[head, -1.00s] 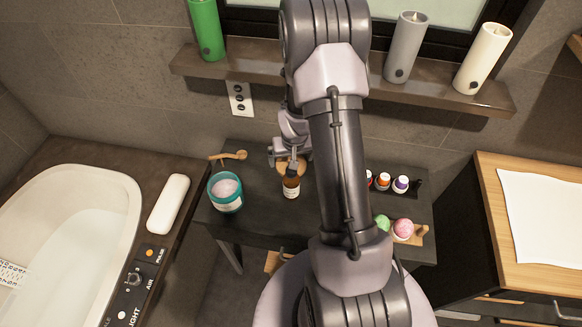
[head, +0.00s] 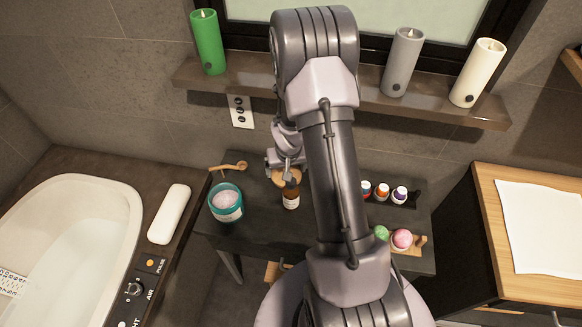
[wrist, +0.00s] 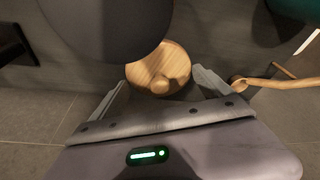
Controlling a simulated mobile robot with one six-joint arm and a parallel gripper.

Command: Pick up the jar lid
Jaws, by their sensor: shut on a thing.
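The jar lid is a round, light wooden disc with a small knob. In the head view the lid (head: 281,179) is partly hidden by my gripper (head: 284,166) and sits just behind the brown bottle. My gripper is shut on the lid. I cannot tell whether the lid touches the table. The teal jar (head: 226,203) stands open to the left, with pale contents.
A brown bottle (head: 291,197) stands close in front of the lid. A wooden scoop (head: 229,168) lies behind the jar. Small bottles (head: 383,192) and bath balls (head: 402,239) are at the right. A shelf with candles (head: 403,62) runs along the wall. Bare table lies between jar and bottle.

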